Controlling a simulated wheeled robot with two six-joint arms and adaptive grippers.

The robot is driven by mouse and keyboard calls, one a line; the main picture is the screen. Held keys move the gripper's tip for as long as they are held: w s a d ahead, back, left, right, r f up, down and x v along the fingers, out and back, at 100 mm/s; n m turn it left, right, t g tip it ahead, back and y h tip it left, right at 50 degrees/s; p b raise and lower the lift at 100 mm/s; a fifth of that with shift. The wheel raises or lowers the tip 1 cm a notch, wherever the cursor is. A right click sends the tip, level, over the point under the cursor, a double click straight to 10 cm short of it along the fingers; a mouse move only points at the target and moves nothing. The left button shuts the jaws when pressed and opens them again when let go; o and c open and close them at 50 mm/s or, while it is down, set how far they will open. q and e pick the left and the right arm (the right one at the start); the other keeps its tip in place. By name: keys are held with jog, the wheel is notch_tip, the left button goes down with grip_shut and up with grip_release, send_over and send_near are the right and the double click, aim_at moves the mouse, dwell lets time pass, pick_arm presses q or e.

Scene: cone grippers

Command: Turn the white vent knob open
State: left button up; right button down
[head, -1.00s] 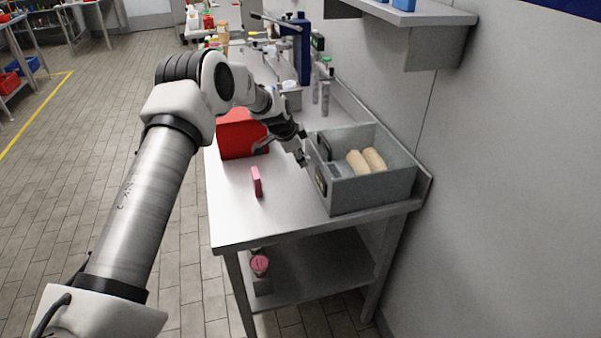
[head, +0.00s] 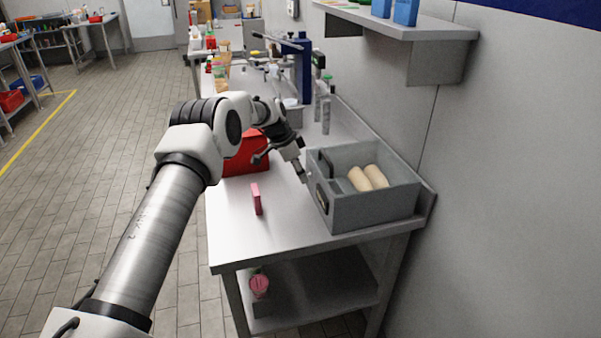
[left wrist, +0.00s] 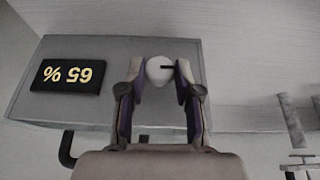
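The white vent knob (left wrist: 160,70) is on the side of a grey box (left wrist: 215,50) and has a dark mark pointing right in the left wrist view. My left gripper (left wrist: 161,82) is open, with one finger on each side of the knob. A narrow gap seems to show on both sides, but I cannot tell whether the fingertips touch it. In the head view my left gripper (head: 304,176) is at the near-left side of the grey box (head: 375,212), and the knob cannot be made out. My right gripper is out of view.
A black "65 %" display (left wrist: 67,76) sits beside the knob, upside down in the wrist view. Tan loaf-like pieces (head: 367,178) lie in the box. A red bin (head: 240,158) and a pink block (head: 256,199) stand on the table (head: 285,232). The wall is at right.

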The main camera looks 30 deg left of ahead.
pick_arm(q)
jog(key=o, duration=0.3)
jog(key=shift+o, duration=0.2)
jog(key=v, duration=1.2)
jog(key=shift+w+d, duration=0.1)
jog(key=shift+d, duration=0.05)
